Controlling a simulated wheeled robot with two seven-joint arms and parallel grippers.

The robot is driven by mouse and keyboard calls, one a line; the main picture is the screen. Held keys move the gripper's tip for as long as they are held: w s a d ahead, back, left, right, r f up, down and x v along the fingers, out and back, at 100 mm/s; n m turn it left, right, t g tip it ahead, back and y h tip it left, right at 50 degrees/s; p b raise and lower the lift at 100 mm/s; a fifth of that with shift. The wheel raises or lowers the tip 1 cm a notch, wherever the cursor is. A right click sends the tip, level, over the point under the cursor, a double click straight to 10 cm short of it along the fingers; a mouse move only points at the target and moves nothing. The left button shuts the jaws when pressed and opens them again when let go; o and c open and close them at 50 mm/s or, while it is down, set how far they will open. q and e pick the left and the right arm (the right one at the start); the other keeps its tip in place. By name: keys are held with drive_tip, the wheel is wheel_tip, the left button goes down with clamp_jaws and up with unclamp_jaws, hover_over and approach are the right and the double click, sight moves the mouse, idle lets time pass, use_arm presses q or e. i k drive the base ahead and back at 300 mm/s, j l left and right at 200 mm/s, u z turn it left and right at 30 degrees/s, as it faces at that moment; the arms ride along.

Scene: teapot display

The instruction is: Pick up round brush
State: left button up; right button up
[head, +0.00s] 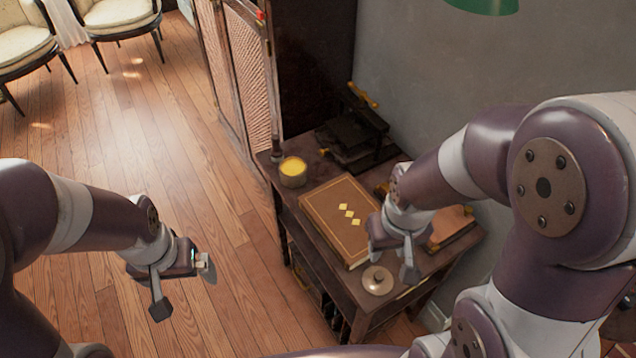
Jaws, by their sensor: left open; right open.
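A small, pale, round piece with a knob on top, which looks like the round brush (378,281), lies near the front edge of the dark wooden table (291,210). My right gripper (392,257) is open and empty. Its fingers point down just behind and above the round piece, and a gap to it appears to show. My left gripper (183,288) is open and empty in the air over the floor, left of the table. Any bristles under the round piece are hidden.
A large brown book (330,218) lies beside the round piece. A yellow-topped tin (292,172) stands at the table's left corner. A black device (354,130) stands at the back. A brown wooden item (452,225) is partly behind my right gripper. A folding screen (243,75) stands behind the table.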

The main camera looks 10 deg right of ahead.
sight(276, 152)
drive_tip(key=z, duration=0.45)
drive_tip(key=i+j+z, duration=0.15)
drive_tip(key=z, duration=0.25)
drive_tip(key=i+j+z, duration=0.15)
drive_tip(key=j+z, duration=0.2)
drive_tip(key=i+j+z, duration=0.1)
drive_tip(key=j+z, duration=0.5)
drive_tip(key=z, duration=0.15)
drive_tip(key=j+z, duration=0.25)
drive_tip(key=j, duration=1.45)
drive_tip(key=j+z, duration=0.2)
drive_tip(key=j, duration=1.55)
